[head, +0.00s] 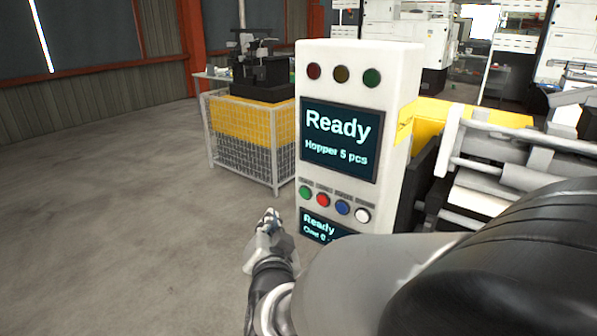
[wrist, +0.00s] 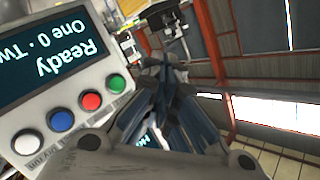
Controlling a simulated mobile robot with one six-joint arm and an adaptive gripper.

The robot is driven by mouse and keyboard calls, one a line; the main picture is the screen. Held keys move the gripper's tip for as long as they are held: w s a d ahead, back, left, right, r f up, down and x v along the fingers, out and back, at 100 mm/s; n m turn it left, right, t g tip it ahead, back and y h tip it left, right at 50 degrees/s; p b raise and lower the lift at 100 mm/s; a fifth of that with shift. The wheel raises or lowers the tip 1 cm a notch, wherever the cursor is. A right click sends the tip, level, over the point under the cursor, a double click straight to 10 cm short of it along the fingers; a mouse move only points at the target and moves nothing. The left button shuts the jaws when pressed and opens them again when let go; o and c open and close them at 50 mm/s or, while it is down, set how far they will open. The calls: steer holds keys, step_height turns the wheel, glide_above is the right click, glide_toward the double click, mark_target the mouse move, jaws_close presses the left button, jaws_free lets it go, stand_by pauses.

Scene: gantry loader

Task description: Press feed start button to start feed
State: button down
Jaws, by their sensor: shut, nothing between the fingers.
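A white control panel (head: 392,125) stands upright in the middle of the head view. Below its upper screen is a row of buttons: green (head: 305,192), red (head: 323,200), blue (head: 342,207) and white (head: 362,215). In the wrist view, the green button (wrist: 116,84) is the nearest of the row to my gripper (wrist: 165,66). The button row appears upside down there.
The upper screen (head: 339,139) reads "Ready, Hopper 5 pcs"; a lower screen (head: 320,227) also reads "Ready". Three dark lamps (head: 342,75) sit above. A mesh-sided stand (head: 245,150) is behind left, machinery (head: 500,165) right. The left floor (head: 110,210) is clear.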

mark_target(305, 193)
steer(key=w+d+b, duration=0.1)
steer(key=w+d, duration=0.4)
steer(key=w, duration=0.1)
steer(key=shift+w, duration=0.15)
stand_by(1.4)
steer(key=shift+w+d+b, duration=0.25)
steer(key=shift+w+b, duration=0.1)
steer(key=shift+b, duration=0.2)
steer(key=shift+w+d+b, duration=0.25)
steer(key=shift+w+b, duration=0.05)
stand_by(0.5)
steer(key=shift+s+a, duration=0.5)
steer(key=shift+s, duration=0.15)
